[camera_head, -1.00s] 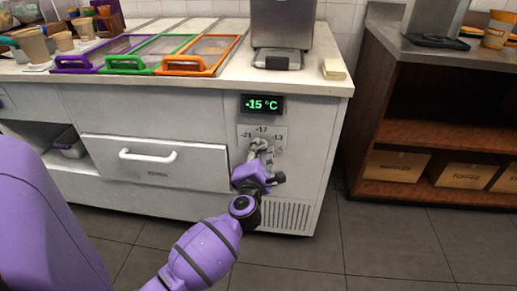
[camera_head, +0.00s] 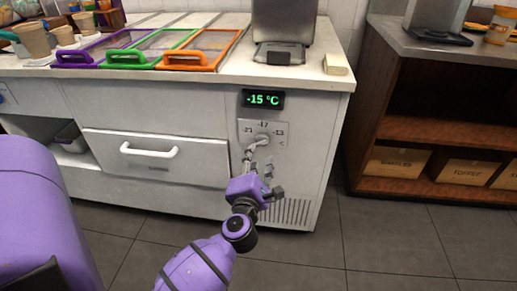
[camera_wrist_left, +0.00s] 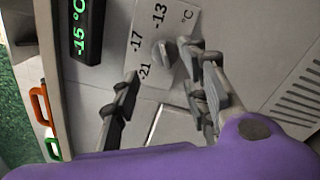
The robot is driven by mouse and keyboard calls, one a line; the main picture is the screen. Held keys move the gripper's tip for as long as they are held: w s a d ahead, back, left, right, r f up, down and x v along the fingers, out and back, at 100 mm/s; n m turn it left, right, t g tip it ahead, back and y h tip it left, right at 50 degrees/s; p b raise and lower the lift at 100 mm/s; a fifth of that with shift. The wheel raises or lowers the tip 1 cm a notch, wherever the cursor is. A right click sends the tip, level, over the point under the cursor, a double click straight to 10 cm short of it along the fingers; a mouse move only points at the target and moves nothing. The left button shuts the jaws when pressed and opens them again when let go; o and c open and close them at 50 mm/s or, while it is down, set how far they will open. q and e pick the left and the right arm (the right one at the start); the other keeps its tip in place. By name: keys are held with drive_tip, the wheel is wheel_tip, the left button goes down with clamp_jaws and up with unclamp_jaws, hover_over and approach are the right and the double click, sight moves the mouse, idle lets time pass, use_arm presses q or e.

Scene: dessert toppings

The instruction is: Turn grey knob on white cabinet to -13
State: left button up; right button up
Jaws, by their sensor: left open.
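The white cabinet (camera_head: 205,104) has a dial plate with -21, -17 and -13 marked around a grey knob (camera_head: 262,139). The display (camera_head: 262,99) above it reads -15 °C in green. In the left wrist view the knob (camera_wrist_left: 160,53) shows between the spread fingers, and its pointer angle is hard to read. My left gripper (camera_head: 258,160) is open and empty just below and in front of the knob, apart from it. The left wrist view shows the open left gripper too (camera_wrist_left: 161,68). My right gripper is not in view.
A drawer with a white handle (camera_head: 150,150) is left of the dial, and a vent grille (camera_head: 290,212) is low at the right. Lidded bins with an orange handle (camera_head: 187,63) are on top. A wooden shelf (camera_head: 435,131) stands right, across a floor gap.

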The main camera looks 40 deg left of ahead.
use_arm(q)
drive_tip(key=shift+v, duration=2.35)
